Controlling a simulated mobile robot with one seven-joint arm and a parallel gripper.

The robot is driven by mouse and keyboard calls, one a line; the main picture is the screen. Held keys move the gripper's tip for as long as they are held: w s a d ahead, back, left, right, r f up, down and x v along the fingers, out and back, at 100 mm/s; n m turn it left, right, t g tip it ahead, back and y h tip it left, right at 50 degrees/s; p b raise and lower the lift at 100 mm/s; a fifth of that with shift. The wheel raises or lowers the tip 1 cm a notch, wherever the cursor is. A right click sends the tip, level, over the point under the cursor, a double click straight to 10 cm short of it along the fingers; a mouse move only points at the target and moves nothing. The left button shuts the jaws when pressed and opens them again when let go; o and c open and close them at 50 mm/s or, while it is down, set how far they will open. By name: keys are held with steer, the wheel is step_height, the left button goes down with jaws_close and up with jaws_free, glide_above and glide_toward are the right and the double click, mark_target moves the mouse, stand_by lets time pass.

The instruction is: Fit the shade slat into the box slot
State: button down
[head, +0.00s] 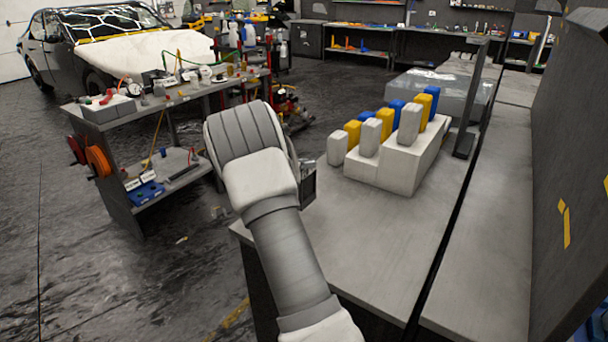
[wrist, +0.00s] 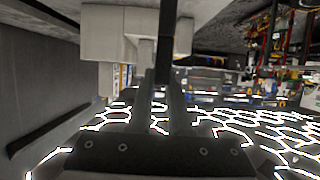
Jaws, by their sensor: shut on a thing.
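A dark, narrow bar that looks like the shade slat (wrist: 167,45) stands upright in the wrist view, its lower end between the fingers of my gripper (wrist: 160,92). My gripper is shut on it. In the head view my arm hides the slat and most of the gripper; only a small dark part shows at the table's left edge. A pale stepped block (head: 398,172) on the table holds several white, yellow and blue upright pieces. A pale block (wrist: 112,38) also shows behind the slat in the wrist view. I cannot make out the box slot.
The grey table (head: 365,235) is bare in front of the stepped block. A dark upright stand (head: 470,120) and a grey covered box (head: 450,92) are farther back. A dark panel (head: 570,180) rises on the right. A cluttered tool cart (head: 130,205) stands left.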

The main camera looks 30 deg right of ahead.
mark_target(304, 176)
steer(key=shift+w+a+f, duration=0.2)
steer(key=shift+w+a, duration=0.05)
steer(key=shift+a, duration=0.05)
steer(key=shift+f, duration=2.25)
steer(key=c, duration=0.8)
jaws_free()
steer(key=shift+c, duration=0.2)
steer(key=shift+r, duration=0.15)
